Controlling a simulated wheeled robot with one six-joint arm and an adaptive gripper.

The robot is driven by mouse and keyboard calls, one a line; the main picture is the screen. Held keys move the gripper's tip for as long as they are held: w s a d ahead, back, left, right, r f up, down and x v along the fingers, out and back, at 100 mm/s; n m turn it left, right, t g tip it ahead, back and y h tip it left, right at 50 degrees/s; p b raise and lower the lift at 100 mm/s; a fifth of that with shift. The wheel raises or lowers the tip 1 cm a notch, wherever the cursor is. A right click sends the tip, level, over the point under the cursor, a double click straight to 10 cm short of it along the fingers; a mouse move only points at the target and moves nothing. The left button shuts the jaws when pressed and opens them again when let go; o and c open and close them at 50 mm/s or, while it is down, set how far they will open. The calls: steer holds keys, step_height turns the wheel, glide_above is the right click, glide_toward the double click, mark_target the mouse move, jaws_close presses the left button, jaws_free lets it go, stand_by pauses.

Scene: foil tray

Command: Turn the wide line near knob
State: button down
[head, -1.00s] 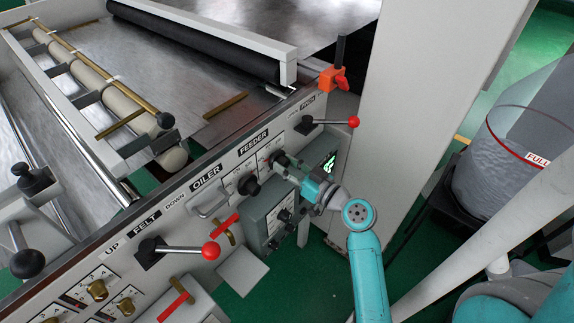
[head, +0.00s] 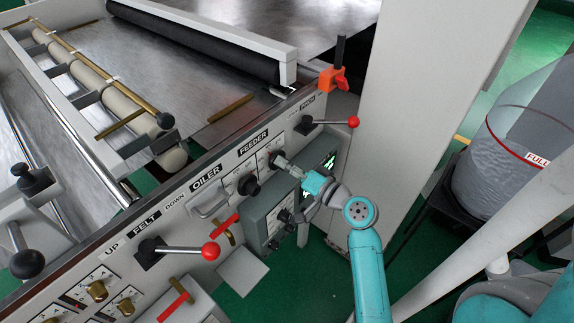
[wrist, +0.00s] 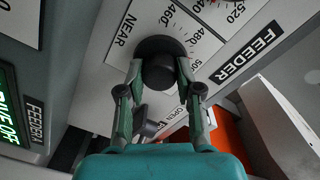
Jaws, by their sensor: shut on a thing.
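A round black knob (wrist: 158,52) shows in the wrist view on a white scale plate marked NEAR, with numbers around it. My gripper (wrist: 159,75) has one finger on each side of the knob and is shut on it. In the head view my gripper (head: 279,162) reaches the panel below the FEEDER label. The knob is mostly hidden there by the fingers. I cannot make out a pointer on the knob, so its exact setting is unclear.
A second black knob (head: 249,185) sits to the left on the panel. A grey control box (head: 268,222) with a lit green display stands just below my gripper. Red-balled levers (head: 210,251) (head: 353,122) stick out on both sides. A white post (head: 385,130) rises to the right.

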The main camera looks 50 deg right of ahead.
steer(key=m, duration=0.4)
steer(key=shift+m, duration=0.3)
stand_by(0.3)
steer(key=c, duration=0.8)
jaws_free()
steer(key=shift+o, duration=0.2)
steer(key=s, duration=0.7)
steer(key=shift+s+d, duration=0.15)
steer(key=shift+s, duration=0.15)
steer(key=shift+r, duration=0.1)
